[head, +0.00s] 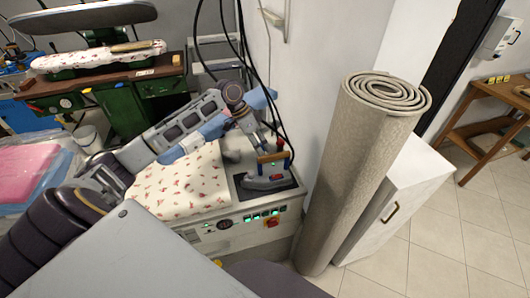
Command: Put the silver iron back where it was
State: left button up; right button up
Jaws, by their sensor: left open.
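The silver iron (263,184) rests upright on a dark pad (287,190) at the right end of the white ironing machine in the head view. It has a brown handle (271,157) on top. My left arm comes in from the left, bends over the machine and reaches down to the iron. My left gripper (273,151) is open, right at the iron's handle. Whether its fingers touch the handle cannot be told. My right gripper is not in view.
A floral padded board (182,180) lies left of the iron. A tall rolled carpet (362,165) stands close on the right, beside a white cabinet (405,195). Dark cables hang along the wall behind. A green-legged pressing table (120,88) stands at the back left.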

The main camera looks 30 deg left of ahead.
pick_arm(q)
jog(key=shift+v, duration=2.1)
